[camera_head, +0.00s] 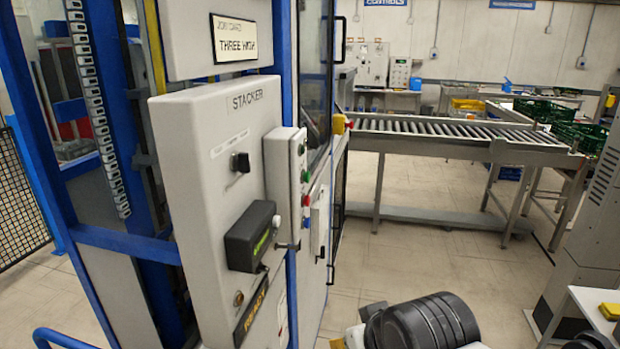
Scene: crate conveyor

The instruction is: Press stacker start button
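The stacker's pale grey control panel (205,130), labelled STACKER, stands at centre left, turned at an angle. A narrow button box (285,165) is on its right side. That box carries a green button (306,176), a red button (306,200) below it and a small pale button (301,148) above. Their labels are too small to read, so I cannot tell for sure which is start. The panel front has a black rotary knob (240,162) and a dark unit with a green display (253,238). My gripper is not in view; a dark rounded part, apparently of my arm, shows at the bottom.
A roller conveyor (440,127) runs right behind the stacker, with green crates (545,110) at its far end. Blue frame posts and a mesh fence (18,205) stand left. A grey machine (595,210) stands right. The tiled floor (400,245) between is mostly clear.

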